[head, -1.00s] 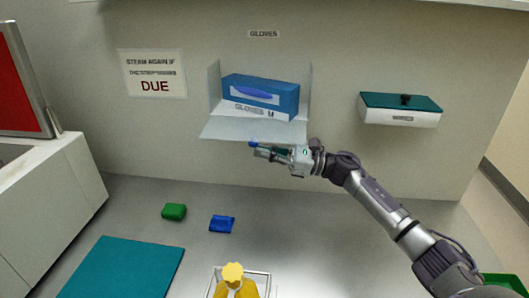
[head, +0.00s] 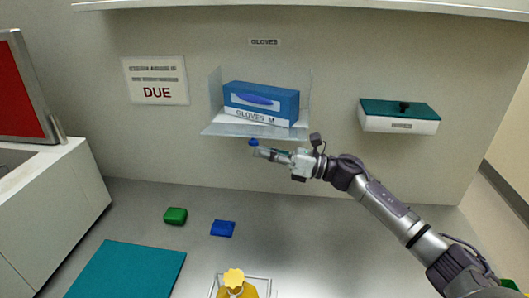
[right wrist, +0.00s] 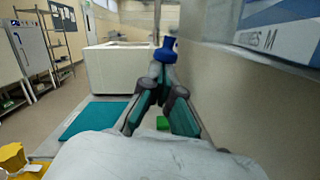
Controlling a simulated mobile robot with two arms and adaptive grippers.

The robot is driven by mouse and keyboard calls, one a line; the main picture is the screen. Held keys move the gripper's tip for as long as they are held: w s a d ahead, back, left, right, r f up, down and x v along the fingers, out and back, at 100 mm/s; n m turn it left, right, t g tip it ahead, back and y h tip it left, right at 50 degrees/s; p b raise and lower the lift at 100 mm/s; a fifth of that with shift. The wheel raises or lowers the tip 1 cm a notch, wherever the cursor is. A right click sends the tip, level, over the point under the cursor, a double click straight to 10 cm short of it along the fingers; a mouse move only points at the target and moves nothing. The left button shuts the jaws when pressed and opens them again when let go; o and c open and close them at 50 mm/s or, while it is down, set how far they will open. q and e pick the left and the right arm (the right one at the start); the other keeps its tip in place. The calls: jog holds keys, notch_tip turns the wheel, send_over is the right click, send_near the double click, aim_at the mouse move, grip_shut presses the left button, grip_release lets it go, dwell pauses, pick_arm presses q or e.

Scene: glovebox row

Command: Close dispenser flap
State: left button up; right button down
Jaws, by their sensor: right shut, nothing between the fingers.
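The glove dispenser is a clear wall holder (head: 216,96) with its translucent flap (head: 228,131) folded out at the front bottom, open and roughly level. A blue glove box (head: 262,101) marked GLOVES M sits inside. My right gripper (head: 257,148) is shut and empty, just below the flap's front edge; I cannot tell whether it touches. My left gripper is not in view.
A teal-lidded wipes box (head: 400,116) hangs on the wall to the right. Below are a green packet (head: 175,216), a blue packet (head: 222,229), a teal mat (head: 125,270) and a yellow item (head: 235,280) in a clear holder. A white cabinet (head: 60,195) stands left.

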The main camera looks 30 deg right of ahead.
aim_at(265, 133)
notch_tip(265, 133, up, 2)
jog(key=shift+s+a+r+m+p, duration=0.1)
jog(key=shift+m+p, duration=0.3)
jog(key=shift+m, duration=0.2)
jog(key=shift+s+m+p, duration=0.1)
jog(key=shift+m+p, duration=0.25)
jog(key=shift+m, duration=0.25)
jog(key=r+m+p, duration=0.2)
jog(key=m+p, duration=0.1)
jog(key=w+r+m+h+p, duration=0.1)
jog(key=r+m+p, duration=0.1)
jog(key=m+p, duration=0.1)
jog(key=d+r+m+h+p, duration=0.1)
jog(key=r+m+p, duration=0.1)
jog(key=m+p, duration=0.1)
jog(key=shift+w+r+t, duration=0.25)
jog(key=shift+t, duration=0.15)
jog(key=m, duration=0.1)
jog(key=w+d+r+m+p, duration=0.1)
jog(key=shift+r+m+h+p, duration=0.1)
jog(key=shift+m+h+p, duration=0.2)
jog(key=shift+h, duration=0.1)
jog(key=shift+w+d+r, duration=0.1)
jog(key=shift+w+r, duration=0.05)
jog(key=shift+w, duration=0.25)
